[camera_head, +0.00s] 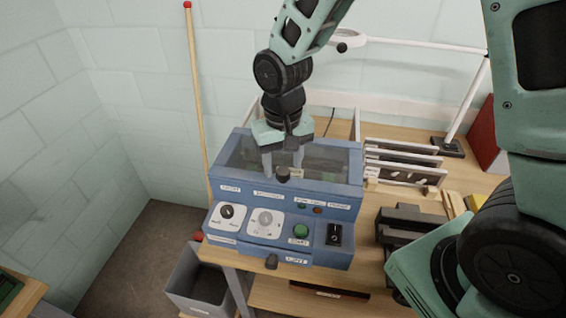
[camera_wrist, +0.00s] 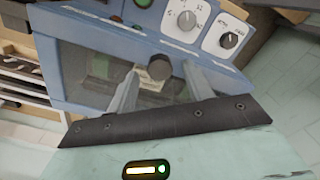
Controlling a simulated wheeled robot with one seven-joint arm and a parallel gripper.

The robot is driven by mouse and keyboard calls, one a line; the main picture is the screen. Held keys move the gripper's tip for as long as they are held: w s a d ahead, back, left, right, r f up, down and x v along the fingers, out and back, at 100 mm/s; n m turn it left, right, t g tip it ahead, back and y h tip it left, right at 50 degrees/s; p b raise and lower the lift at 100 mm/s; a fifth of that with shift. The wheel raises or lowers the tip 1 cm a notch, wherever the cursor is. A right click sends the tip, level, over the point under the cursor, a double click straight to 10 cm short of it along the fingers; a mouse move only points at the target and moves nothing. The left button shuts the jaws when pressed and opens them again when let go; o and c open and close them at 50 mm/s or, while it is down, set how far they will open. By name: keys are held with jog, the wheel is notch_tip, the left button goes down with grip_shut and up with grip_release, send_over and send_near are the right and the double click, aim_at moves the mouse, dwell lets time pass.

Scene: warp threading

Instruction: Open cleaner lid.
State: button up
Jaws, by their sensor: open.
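The cleaner (camera_head: 325,208) is a blue box on the wooden bench, with dials, a green button and a switch on its sloped front. Its dark see-through lid (camera_head: 325,161) lies on top and looks shut. A dark round knob (camera_wrist: 159,67) sits at the lid's front edge; it also shows in the head view (camera_head: 283,174). My gripper (camera_head: 282,172) points down over the lid with its fingers apart on either side of the knob. In the wrist view the fingers flank the knob without visible contact. Whether they touch the lid is unclear.
A rack of upright panels (camera_head: 402,160) stands right of the cleaner. Dark blocks (camera_head: 410,225) lie on the bench further right. A grey bin (camera_head: 198,282) stands below at the left. A wooden pole (camera_head: 195,90) leans against the wall at the back left.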

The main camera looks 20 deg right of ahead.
jog(key=shift+f, duration=0.75)
grip_shut()
jog(key=w+d, duration=0.3)
jog(key=w, duration=0.1)
jog(key=w+d+p, duration=0.1)
jog(key=w+d, duration=0.3)
jog(key=w, duration=0.1)
jog(key=w+d, duration=0.3)
jog(key=w, duration=0.2)
jog(key=shift+w+d+p, duration=0.15)
jog(key=shift+d+p, duration=0.05)
jog(key=shift+p, duration=0.15)
grip_release()
jog(key=shift+r, duration=0.1)
